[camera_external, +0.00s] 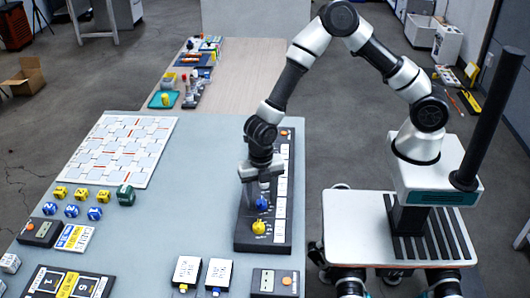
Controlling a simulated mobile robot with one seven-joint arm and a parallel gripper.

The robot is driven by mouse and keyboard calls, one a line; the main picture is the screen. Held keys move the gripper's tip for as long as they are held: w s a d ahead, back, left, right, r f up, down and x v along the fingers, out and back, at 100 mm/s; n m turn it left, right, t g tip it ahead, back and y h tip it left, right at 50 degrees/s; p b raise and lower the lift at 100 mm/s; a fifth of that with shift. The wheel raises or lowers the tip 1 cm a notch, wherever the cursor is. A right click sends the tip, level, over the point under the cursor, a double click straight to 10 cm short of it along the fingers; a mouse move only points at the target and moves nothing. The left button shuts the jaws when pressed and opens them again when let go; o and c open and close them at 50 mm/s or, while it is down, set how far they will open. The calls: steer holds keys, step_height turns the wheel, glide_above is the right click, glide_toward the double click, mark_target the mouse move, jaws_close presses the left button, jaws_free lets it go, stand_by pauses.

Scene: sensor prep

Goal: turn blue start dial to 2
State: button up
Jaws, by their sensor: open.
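A long dark panel (243,240) lies on the grey-blue table, with a strip of white labels along its right side. The blue dial (261,204) sits on this panel. A yellow dial (259,227) sits just in front of it, and an orange button (284,133) is at the panel's far end. My gripper (256,197) points down over the panel, open, at the blue dial. The fingers partly cover the dial's far side. I cannot tell whether they touch it. The dial's setting and its number marks are too small to read.
A white patterned board (123,150) lies at the left, with yellow and blue cubes (71,211) and a green cube (126,195) in front. The table between cubes and panel is clear.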

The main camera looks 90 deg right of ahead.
steer(key=shift+f, duration=0.1)
steer(key=c, duration=1.1)
steer(key=shift+o, duration=0.2)
steer(key=shift+m, duration=0.3)
steer(key=m+b, duration=0.2)
steer(key=m, duration=0.3)
steer(key=shift+f+m, duration=0.1)
steer(key=shift+m, duration=0.2)
steer(key=m+b, duration=0.2)
steer(key=m, duration=0.3)
steer(key=shift+m, duration=0.4)
steer(key=o, duration=1.1)
steer(key=shift+c, duration=0.2)
